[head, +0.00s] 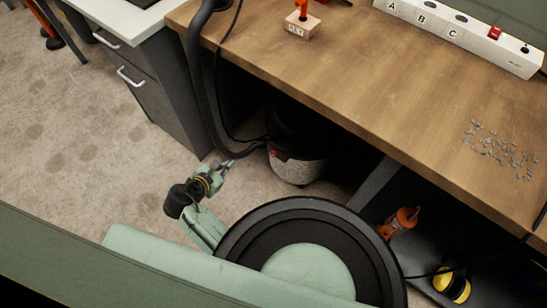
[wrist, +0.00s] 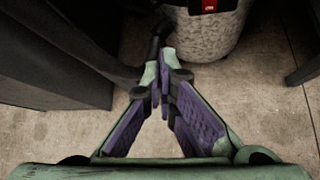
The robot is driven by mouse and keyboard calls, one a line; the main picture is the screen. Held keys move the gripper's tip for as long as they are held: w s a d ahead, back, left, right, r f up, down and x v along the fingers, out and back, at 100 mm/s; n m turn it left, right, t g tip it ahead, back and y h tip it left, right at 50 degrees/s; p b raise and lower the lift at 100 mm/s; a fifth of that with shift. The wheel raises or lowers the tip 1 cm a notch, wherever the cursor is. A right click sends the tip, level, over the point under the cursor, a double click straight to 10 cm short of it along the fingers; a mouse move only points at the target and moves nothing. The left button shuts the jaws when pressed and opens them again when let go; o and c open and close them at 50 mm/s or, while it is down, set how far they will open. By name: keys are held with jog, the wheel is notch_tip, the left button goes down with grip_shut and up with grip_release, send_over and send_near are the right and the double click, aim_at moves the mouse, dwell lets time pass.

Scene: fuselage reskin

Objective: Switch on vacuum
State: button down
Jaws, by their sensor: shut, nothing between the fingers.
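The vacuum (head: 297,167) stands on the floor under the wooden bench, with a black top and a speckled grey body. A red switch (head: 273,152) shows on its left side in the head view. In the wrist view the vacuum's grey body (wrist: 205,35) is at the top, and the red switch (wrist: 210,5) sits at the upper edge, partly cut off. My gripper (head: 229,164) is shut and empty, to the left of the vacuum and apart from it in the head view. In the wrist view its fingertips (wrist: 167,55) meet below and left of the red switch.
A black hose (head: 196,80) runs down past the bench edge to the vacuum. A grey drawer cabinet (head: 165,85) stands at left. A power strip (head: 460,35) and scattered fasteners (head: 502,150) lie on the bench top (head: 370,90). An orange tool (head: 398,222) is on a lower shelf.

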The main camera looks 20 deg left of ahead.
aim_at(273, 153)
jog(key=s+d+f+n+h, duration=0.1)
jog(key=d+f+h, duration=0.1)
jog(key=d, duration=0.3)
jog(key=shift+s+d+f, duration=0.2)
jog(key=shift+d, duration=0.2)
jog(key=w+r+p+x, duration=0.1)
jog(key=x, duration=1.2)
jog(key=shift+w+d, duration=0.2)
jog(key=shift+d, duration=0.05)
